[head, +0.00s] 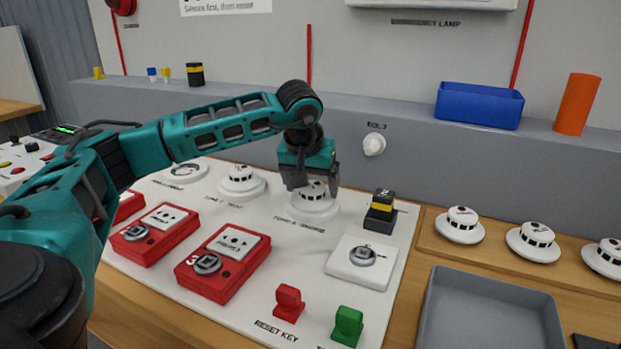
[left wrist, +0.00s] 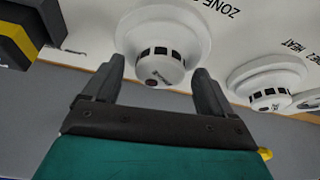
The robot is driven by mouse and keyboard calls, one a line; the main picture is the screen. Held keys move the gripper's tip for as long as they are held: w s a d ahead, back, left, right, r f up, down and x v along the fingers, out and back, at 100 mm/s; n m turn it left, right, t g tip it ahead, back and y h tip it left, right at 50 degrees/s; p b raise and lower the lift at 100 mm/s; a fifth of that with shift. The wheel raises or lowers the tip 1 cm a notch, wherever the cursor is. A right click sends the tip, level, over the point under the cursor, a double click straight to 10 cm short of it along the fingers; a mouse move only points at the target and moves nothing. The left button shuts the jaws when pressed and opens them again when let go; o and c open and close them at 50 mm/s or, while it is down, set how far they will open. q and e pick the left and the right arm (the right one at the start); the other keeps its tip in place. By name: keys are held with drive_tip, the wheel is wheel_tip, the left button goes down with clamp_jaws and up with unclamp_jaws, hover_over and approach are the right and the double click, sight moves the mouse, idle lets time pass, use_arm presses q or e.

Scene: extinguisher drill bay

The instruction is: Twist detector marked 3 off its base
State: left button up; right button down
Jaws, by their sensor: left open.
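A white round detector (head: 313,196) sits on its base on the white panel, with lettering below it that appears to end in "SMOKE"; its number is not clearly legible. My left gripper (head: 310,184) is open right above it, fingers pointing down and partly hiding it. In the left wrist view, the detector (left wrist: 162,50) lies between the two spread fingertips (left wrist: 159,72), with a gap at each side. A second detector (head: 241,181) sits to its left on the panel; it also shows in the left wrist view (left wrist: 268,85), near "HEAT" lettering. My right gripper is not in view.
A black-and-yellow block (head: 381,212) stands just right of the detector. Red call boxes (head: 222,263) and a white key box (head: 362,262) are in front. Several loose detectors (head: 460,225) stand at the right, behind an empty grey tray (head: 490,310). A grey ledge (head: 420,150) runs behind.

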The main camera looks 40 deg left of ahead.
use_arm(q)
drive_tip(key=c, duration=1.2)
drive_tip(key=shift+n+y+p, duration=0.4)
drive_tip(key=shift+n+p, duration=0.15)
drive_tip(key=shift+n, duration=0.35)
drive_tip(key=shift+r+n+g+p, duration=0.1)
drive_tip(key=shift+n+g+p, duration=0.3)
drive_tip(key=shift+n, duration=0.2)
drive_tip(key=shift+d+n, duration=0.1)
drive_tip(key=shift+n, duration=0.2)
drive_tip(key=shift+y, duration=0.3)
